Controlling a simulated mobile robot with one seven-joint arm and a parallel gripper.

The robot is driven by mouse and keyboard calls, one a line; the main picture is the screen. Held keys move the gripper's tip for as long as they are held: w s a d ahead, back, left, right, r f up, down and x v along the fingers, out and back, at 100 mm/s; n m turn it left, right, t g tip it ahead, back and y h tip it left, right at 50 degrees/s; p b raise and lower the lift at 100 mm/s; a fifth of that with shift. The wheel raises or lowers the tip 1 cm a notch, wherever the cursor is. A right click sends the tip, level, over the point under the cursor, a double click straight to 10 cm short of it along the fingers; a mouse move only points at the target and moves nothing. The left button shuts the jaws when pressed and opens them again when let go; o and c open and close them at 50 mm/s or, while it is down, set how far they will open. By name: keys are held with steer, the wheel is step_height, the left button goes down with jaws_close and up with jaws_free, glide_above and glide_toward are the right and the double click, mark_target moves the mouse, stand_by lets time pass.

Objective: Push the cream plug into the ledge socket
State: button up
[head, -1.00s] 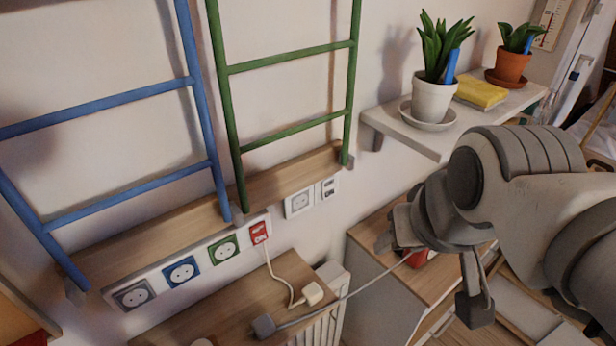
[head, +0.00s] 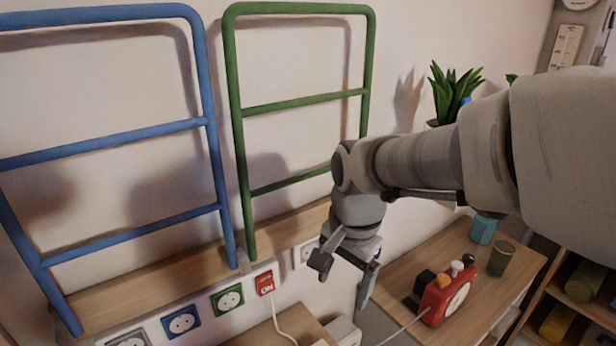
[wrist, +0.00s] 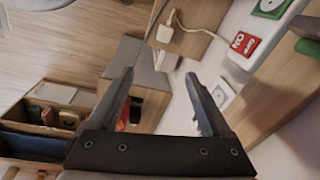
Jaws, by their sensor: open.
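The cream plug (wrist: 164,34) lies on a wooden top in the wrist view, with its cream cord trailing beside it. It is beyond my fingertips and untouched. In the head view only the cord (head: 277,318) shows, running down from the red-covered socket; the plug is out of frame. My gripper (head: 343,275) is open and empty, in front of the wall right of the red cover. It also shows open in the wrist view (wrist: 160,76). A white socket (head: 305,253), partly hidden by my gripper, sits under the wooden ledge (head: 190,262); which socket is the ledge socket is unclear.
Blue (head: 181,321) and green (head: 228,298) framed sockets and the red cover (head: 264,283) line the wall. Blue (head: 125,137) and green (head: 305,101) ladder frames stand above the ledge. A red device (head: 446,296) stands on the right cabinet.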

steer(key=w+a+f+m+g, duration=0.1)
steer(key=w+a+f+m, duration=0.1)
steer(key=f, duration=0.3)
steer(key=shift+w+a+m+b, duration=0.3)
steer(key=shift+a+m, duration=0.1)
steer(key=shift+a, duration=0.3)
step_height(320, 180, down, 12)
steer(key=b, duration=0.2)
steer(key=shift+s+f+b, duration=0.1)
steer(key=shift+f+b, duration=0.05)
steer(key=shift+b, duration=0.15)
steer(key=shift+f, duration=0.1)
steer(key=f, duration=0.1)
steer(key=f+b, duration=0.1)
steer(key=f, duration=0.3)
steer(key=shift+s+d, duration=0.15)
steer(key=shift+d, duration=0.1)
jaws_close()
